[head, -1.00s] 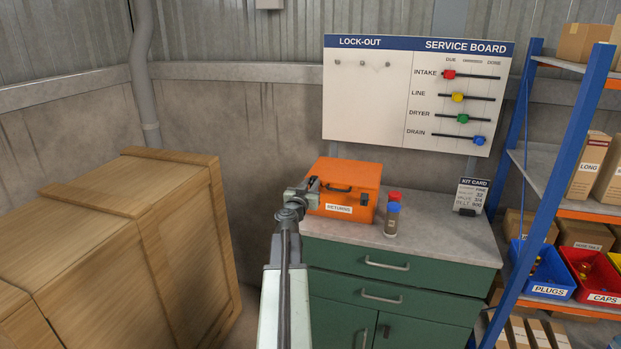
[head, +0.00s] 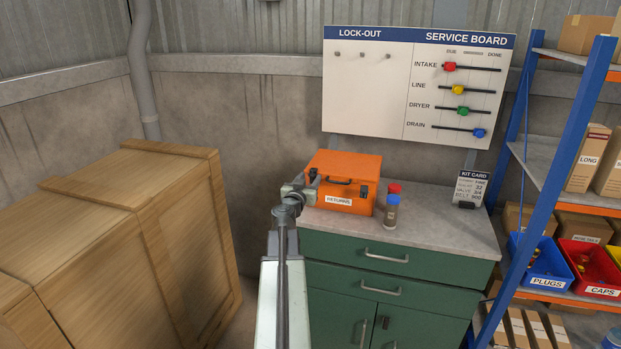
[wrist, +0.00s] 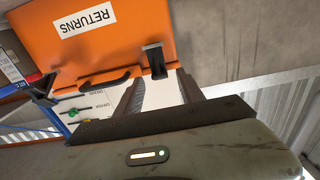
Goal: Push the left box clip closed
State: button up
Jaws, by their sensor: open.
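The orange box (head: 340,180), labelled RETURNS, sits on the grey top of a green cabinet. It has a dark handle and clips on its front. In the wrist view the box (wrist: 120,40) appears upside down. A dark clip (wrist: 154,60) with a grey end is at its lower edge there, just beyond my fingertips. In the head view my gripper (head: 312,180) is at the box's front left corner and hides the left clip. The right clip (head: 364,190) is visible. My gripper (wrist: 160,88) is open and empty. I cannot tell whether it touches the clip.
A large wooden crate (head: 110,240) fills the left side. A blue-framed shelf (head: 560,150) stands at the right. The service board (head: 415,85) hangs behind.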

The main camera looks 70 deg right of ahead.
jog(key=a, duration=0.5)
jog(key=shift+s+a, duration=0.15)
jog(key=shift+a, duration=0.2)
